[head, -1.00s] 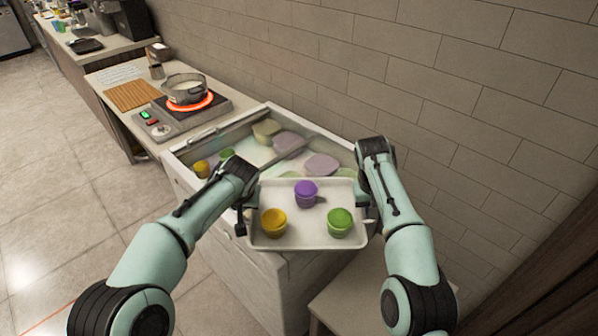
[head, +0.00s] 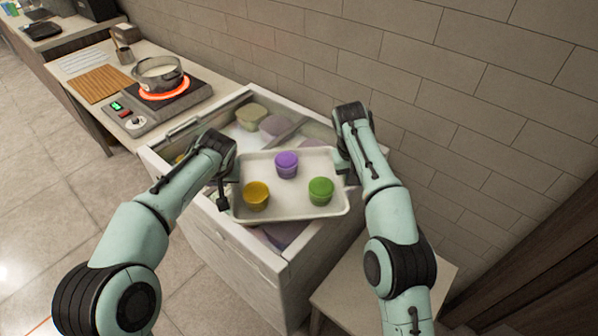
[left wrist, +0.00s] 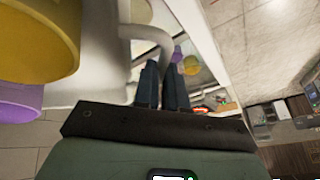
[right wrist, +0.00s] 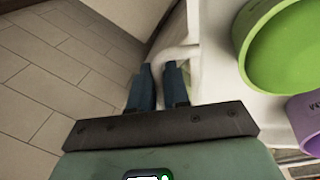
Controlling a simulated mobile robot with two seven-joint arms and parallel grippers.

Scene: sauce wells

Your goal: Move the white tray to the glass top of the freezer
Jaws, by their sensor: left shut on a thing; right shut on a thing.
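The white tray (head: 334,208) is level over the glass top of the freezer (head: 228,244), covering part of the glass. I cannot tell whether it touches the glass. It carries a yellow cup (head: 256,196), a purple cup (head: 287,166) and a green cup (head: 321,191), all upright. My left gripper (head: 226,188) is shut on the tray's left handle, which shows in the left wrist view (left wrist: 152,40). My right gripper (head: 347,172) is shut on the right handle, seen in the right wrist view (right wrist: 178,54).
Pale tubs (head: 251,117) show through the glass. A pot (head: 158,75) stands on a glowing hot plate (head: 183,98) on the counter at the left. A tiled wall (head: 440,100) runs behind the freezer. A low pale table (head: 345,296) stands at its right.

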